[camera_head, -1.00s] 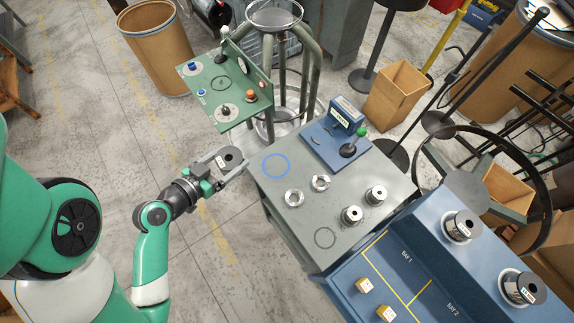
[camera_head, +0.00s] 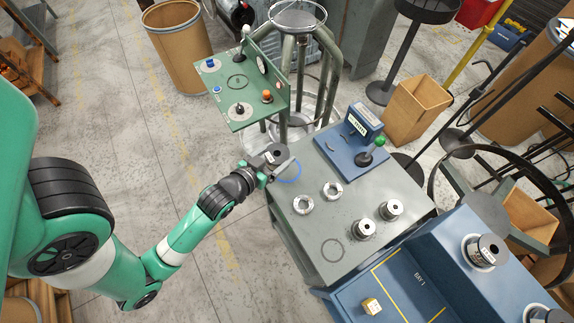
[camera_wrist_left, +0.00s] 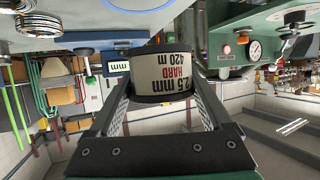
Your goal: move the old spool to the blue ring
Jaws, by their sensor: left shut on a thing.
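My left gripper (camera_head: 272,162) is shut on the old spool (camera_head: 273,154), a dark-topped spool held upright at the left edge of the grey table. My right gripper is not in view.
A green panel (camera_head: 245,112) with knobs stands up and left of the table. A blue bay bench (camera_head: 440,260) adjoins at lower right.

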